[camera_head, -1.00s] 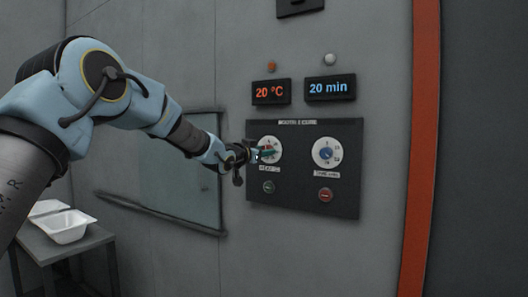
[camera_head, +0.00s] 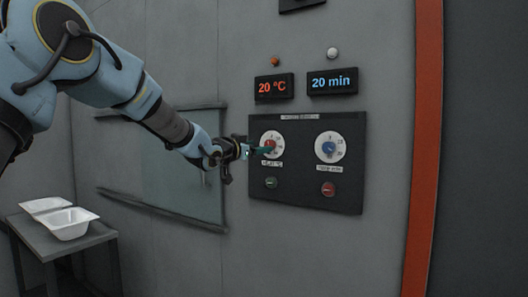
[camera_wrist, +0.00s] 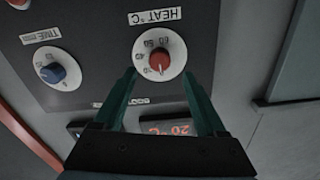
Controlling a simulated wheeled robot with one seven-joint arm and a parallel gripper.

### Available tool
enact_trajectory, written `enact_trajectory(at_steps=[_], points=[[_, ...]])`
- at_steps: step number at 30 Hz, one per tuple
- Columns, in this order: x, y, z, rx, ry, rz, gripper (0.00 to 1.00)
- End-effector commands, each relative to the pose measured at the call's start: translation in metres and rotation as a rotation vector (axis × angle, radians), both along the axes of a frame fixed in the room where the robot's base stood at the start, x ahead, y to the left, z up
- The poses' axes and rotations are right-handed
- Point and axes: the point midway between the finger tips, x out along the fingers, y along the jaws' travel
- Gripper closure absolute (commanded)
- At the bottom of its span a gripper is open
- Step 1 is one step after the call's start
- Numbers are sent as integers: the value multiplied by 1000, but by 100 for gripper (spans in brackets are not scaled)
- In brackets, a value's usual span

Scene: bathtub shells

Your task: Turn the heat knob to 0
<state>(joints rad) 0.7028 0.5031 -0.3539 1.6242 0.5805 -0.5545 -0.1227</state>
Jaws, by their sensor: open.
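The heat knob is a red knob (camera_head: 270,146) on a white round dial at the left of the dark control panel (camera_head: 340,197). In the wrist view the red knob (camera_wrist: 160,60) shows upside down with the HEAT °C label above it. My gripper (camera_wrist: 165,85) is open, its two green fingers spread on either side of and just short of the dial. I cannot tell whether they touch it. In the head view my gripper (camera_head: 258,152) covers part of the dial. The heat display (camera_head: 274,87) reads 20 °C.
A blue time knob (camera_head: 329,148) sits right of the heat dial, with a 20 min display (camera_head: 332,82) above. Green (camera_head: 271,183) and red (camera_head: 328,189) buttons lie below the dials. White tubs (camera_head: 70,224) stand on a table (camera_head: 60,250) at lower left.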

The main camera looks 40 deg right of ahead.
Motion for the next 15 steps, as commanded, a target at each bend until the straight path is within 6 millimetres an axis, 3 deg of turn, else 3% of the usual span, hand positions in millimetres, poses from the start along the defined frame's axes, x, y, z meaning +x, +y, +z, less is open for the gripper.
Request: enact_trajectory(at_steps=[6, 15], points=[[-9, 36, -1, 0, 0, 1, 26], [-13, 48, 0, 0, 2, -1, 26]])
